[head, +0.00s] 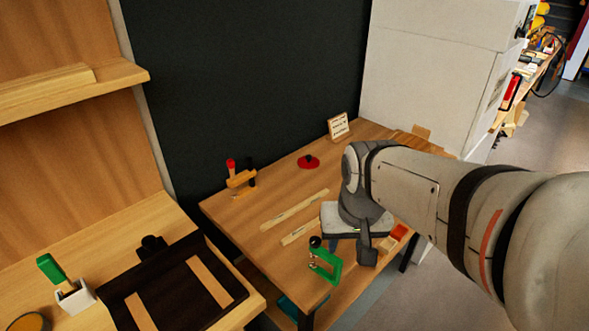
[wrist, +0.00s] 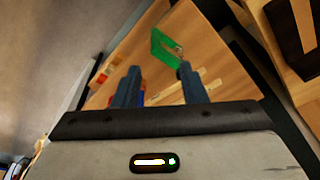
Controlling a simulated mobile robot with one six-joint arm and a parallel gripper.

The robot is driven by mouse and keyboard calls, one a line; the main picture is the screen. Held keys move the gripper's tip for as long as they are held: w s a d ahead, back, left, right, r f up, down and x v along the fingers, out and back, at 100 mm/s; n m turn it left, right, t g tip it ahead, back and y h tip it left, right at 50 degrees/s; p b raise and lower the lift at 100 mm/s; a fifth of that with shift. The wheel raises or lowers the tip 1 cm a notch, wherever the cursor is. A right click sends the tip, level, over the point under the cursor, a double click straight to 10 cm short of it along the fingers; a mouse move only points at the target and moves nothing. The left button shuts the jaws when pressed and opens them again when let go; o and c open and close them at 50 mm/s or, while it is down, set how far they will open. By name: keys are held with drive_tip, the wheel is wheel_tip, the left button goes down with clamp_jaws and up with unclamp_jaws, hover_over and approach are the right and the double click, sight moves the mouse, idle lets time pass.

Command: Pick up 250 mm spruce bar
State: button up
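Two pale wooden bars lie on the bench; I cannot tell which is the 250 mm spruce bar. The farther bar (head: 295,210) shows at full length. The nearer bar (head: 299,234) looks shorter, and my gripper may hide its right end. In the wrist view a pale bar (wrist: 163,94) shows between the fingers, partly hidden by them. My gripper (head: 352,245) is above the bench, right of the nearer bar. In the wrist view my gripper (wrist: 157,70) has its two dark fingers wide apart, with nothing held between them.
A green clamp (head: 325,262) stands near the bench's front edge, close to my gripper; it also shows in the wrist view (wrist: 165,47). A red round object (head: 308,161), a small sign (head: 338,126) and a wooden clamp (head: 241,179) stand farther back. A dark tray (head: 172,306) is at lower left.

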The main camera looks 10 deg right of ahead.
drive_tip(key=w+f+m+g, duration=0.1)
drive_tip(key=w+f+m, duration=0.15)
drive_tip(key=w, duration=0.45)
drive_tip(key=w+f+m, duration=0.1)
drive_tip(key=w+m, duration=0.2)
drive_tip(key=w, duration=0.4)
drive_tip(key=m+g+b, duration=0.1)
drive_tip(key=m, duration=0.4)
approach(315, 221)
drive_tip(key=shift+w+d+f, duration=0.3)
drive_tip(key=shift+w+d, duration=0.1)
drive_tip(key=shift+d, duration=0.15)
drive_tip(key=shift+f, duration=0.35)
drive_tip(key=f, duration=0.4)
drive_tip(key=a+f, duration=0.1)
drive_tip(key=f, duration=0.1)
drive_tip(key=shift+s+f, duration=0.1)
drive_tip(key=shift+s, duration=0.15)
drive_tip(key=shift+f, duration=0.5)
drive_tip(key=shift+c, duration=0.6)
clamp_jaws()
